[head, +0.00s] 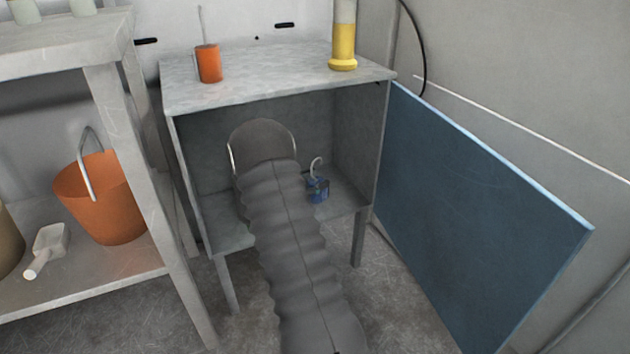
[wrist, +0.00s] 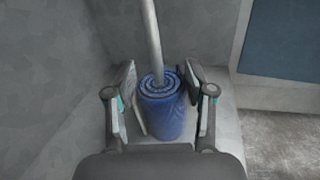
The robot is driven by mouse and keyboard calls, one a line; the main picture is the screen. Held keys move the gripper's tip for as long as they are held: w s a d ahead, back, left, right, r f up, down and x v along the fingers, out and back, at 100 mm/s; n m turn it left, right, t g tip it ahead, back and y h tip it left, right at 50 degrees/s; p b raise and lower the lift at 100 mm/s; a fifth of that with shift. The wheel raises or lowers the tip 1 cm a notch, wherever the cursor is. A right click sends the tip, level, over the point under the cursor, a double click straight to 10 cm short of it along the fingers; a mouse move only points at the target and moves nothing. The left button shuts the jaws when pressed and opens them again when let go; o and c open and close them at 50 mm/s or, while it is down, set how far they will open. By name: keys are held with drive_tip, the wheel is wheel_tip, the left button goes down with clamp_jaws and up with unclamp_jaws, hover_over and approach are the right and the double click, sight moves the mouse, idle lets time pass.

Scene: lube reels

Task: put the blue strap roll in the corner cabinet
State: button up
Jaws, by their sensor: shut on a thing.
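The blue strap roll (wrist: 165,112) is a spiral-wound blue cylinder with a pale grey rod rising from its top. My gripper (wrist: 161,84) is shut on it, one finger on each side. In the head view the blue roll (head: 318,190) shows inside the open corner cabinet (head: 278,82), right of my arm, with a curved pale hook above it. My arm reaches into the cabinet and hides the gripper's fingers there. I cannot tell whether the roll touches the cabinet floor.
The blue cabinet door (head: 475,215) stands wide open at the right. An orange can (head: 209,64) and a yellow cylinder (head: 343,48) stand on the cabinet top. At the left, a shelf unit (head: 105,272) holds an orange bucket (head: 103,205) and a white scoop (head: 47,247).

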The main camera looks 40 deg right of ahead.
drive_tip(key=o, duration=1.3)
drive_tip(key=shift+a+r, duration=0.1)
drive_tip(key=shift+r, duration=0.1)
drive_tip(key=a+p, duration=0.1)
drive_tip(key=a, duration=0.6)
drive_tip(key=s+a+r+m+g+y, duration=0.1)
drive_tip(key=s+a+r+m+y, duration=0.4)
drive_tip(key=s, duration=0.3)
drive_tip(key=s+a+r+m+g+y, duration=0.1)
drive_tip(key=s+a+r+m+y, duration=0.1)
drive_tip(key=s+a+r+m, duration=0.35)
drive_tip(key=shift+s+a+r+m+t+y, duration=1.2)
drive_tip(key=shift+s+a+y, duration=0.65)
drive_tip(key=shift+s+a, duration=1.2)
drive_tip(key=shift+s+a+r+m+t+y, duration=1)
drive_tip(key=shift+s+a+t+y, duration=0.6)
drive_tip(key=shift+s+a, duration=1.4)
drive_tip(key=shift+s+a+r+m+t+y, duration=1.15)
drive_tip(key=shift+s+a+y, duration=1.2)
drive_tip(key=shift+a, duration=1.15)
